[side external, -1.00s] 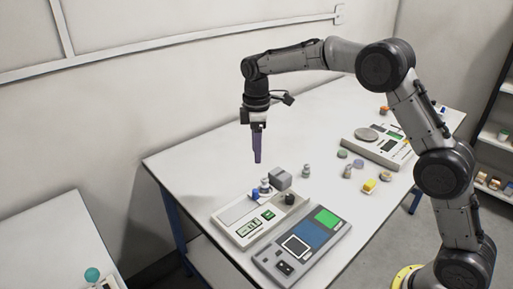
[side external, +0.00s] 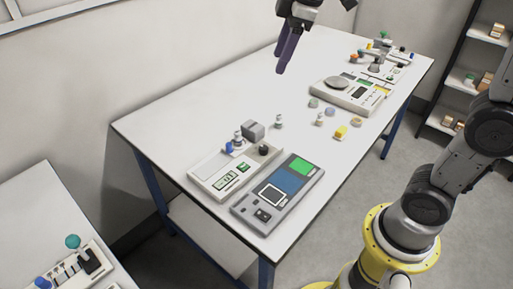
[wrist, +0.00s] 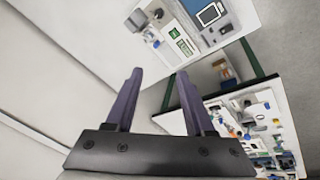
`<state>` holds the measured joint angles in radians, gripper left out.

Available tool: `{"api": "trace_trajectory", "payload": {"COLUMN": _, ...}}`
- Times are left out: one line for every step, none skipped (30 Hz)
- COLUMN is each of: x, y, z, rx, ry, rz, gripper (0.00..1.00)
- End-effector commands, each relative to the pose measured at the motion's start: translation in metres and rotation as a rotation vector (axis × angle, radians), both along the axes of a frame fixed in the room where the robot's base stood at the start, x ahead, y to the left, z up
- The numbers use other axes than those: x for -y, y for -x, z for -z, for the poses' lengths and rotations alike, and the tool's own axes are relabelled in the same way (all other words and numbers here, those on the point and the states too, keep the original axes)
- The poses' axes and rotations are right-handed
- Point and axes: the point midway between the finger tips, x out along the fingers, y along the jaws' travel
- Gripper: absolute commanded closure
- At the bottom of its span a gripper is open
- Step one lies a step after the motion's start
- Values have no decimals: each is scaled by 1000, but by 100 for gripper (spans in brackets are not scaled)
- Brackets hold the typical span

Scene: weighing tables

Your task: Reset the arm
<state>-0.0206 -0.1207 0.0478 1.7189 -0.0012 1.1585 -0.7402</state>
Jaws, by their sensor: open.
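My gripper (side external: 279,70) has dark purple fingers and hangs high above the far part of the white table (side external: 170,115), at the top of the side external view. In the wrist view my gripper (wrist: 160,85) shows its two fingers spread apart with nothing between them. It touches nothing. Most of my arm above the gripper is outside the side external view.
A white scale (side external: 208,172) carries a grey block (side external: 253,131) and small weights. A grey device (side external: 243,211) with a blue and green panel lies beside it. Another scale (side external: 354,101) stands farther back. A second table (side external: 25,210) is at left. Shelves (side external: 459,85) stand at right.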

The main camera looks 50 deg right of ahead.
Motion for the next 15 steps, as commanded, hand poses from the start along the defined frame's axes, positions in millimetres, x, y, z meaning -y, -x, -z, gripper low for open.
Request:
{"api": "trace_trajectory", "payload": {"x": 1, "y": 23, "z": -5, "rx": 27, "ry": -12, "rz": 34, "gripper": 46}}
{"api": "trace_trajectory", "payload": {"x": 2, "y": 35, "z": -5, "rx": 41, "ry": -20, "rz": 56, "gripper": 46}}
{"api": "trace_trajectory", "payload": {"x": 3, "y": 50, "z": -5, "rx": 59, "ry": -31, "rz": 86, "gripper": 46}}
{"api": "trace_trajectory", "payload": {"x": 3, "y": 62, "z": -4, "rx": 71, "ry": -42, "rz": 110, "gripper": 46}}
{"api": "trace_trajectory", "payload": {"x": 4, "y": 73, "z": -3, "rx": 83, "ry": -53, "rz": 136, "gripper": 46}}
{"api": "trace_trajectory", "payload": {"x": 5, "y": 88, "z": 1, "rx": 99, "ry": -67, "rz": 170, "gripper": 46}}
{"api": "trace_trajectory", "payload": {"x": 5, "y": 100, "z": 4, "rx": 110, "ry": -79, "rz": 197, "gripper": 46}}
{"api": "trace_trajectory", "payload": {"x": 5, "y": 111, "z": 8, "rx": 121, "ry": -91, "rz": 224, "gripper": 46}}
{"api": "trace_trajectory", "payload": {"x": 6, "y": 125, "z": 15, "rx": 135, "ry": -109, "rz": 262, "gripper": 46}}
{"api": "trace_trajectory", "payload": {"x": 6, "y": 136, "z": 21, "rx": 143, "ry": -123, "rz": 293, "gripper": 46}}
{"api": "trace_trajectory", "payload": {"x": 7, "y": 145, "z": 27, "rx": 153, "ry": -138, "rz": 324, "gripper": 46}}
{"api": "trace_trajectory", "payload": {"x": 7, "y": 158, "z": 37, "rx": 161, "ry": -157, "rz": 366, "gripper": 46}}
{"api": "trace_trajectory", "payload": {"x": 7, "y": 166, "z": 45, "rx": 167, "ry": -172, "rz": 398, "gripper": 46}}
{"api": "trace_trajectory", "payload": {"x": 7, "y": 174, "z": 53, "rx": 169, "ry": -187, "rz": 429, "gripper": 46}}
{"api": "trace_trajectory", "payload": {"x": 7, "y": 182, "z": 63, "rx": 169, "ry": -206, "rz": 469, "gripper": 46}}
